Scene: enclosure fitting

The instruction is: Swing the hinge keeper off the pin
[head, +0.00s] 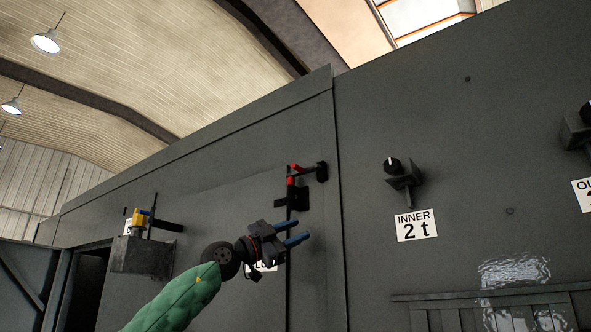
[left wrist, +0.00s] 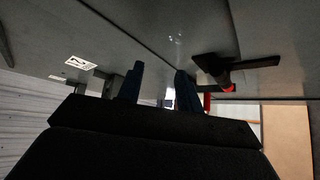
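The hinge (head: 300,190) sits on the dark grey enclosure wall, near a vertical panel seam. It has black brackets and a red upright part, with a red piece (head: 295,167) at its top beside the upper bracket (head: 321,171). I cannot tell the keeper from the pin with certainty. My left gripper (head: 297,232), with blue fingers, is below the hinge, apart from it. Its fingers are spread and nothing shows between them. In the left wrist view a black bracket (left wrist: 215,67) and a red part (left wrist: 228,88) show right of the fingers. My right gripper is not in view.
A black knob on a bracket (head: 393,168) and an "INNER 2 t" label (head: 416,225) are to the right. A louvred vent (head: 440,297) is at lower right. A dark box (head: 142,256) with a yellow item (head: 139,222) projects at left. My gripper partly hides another label.

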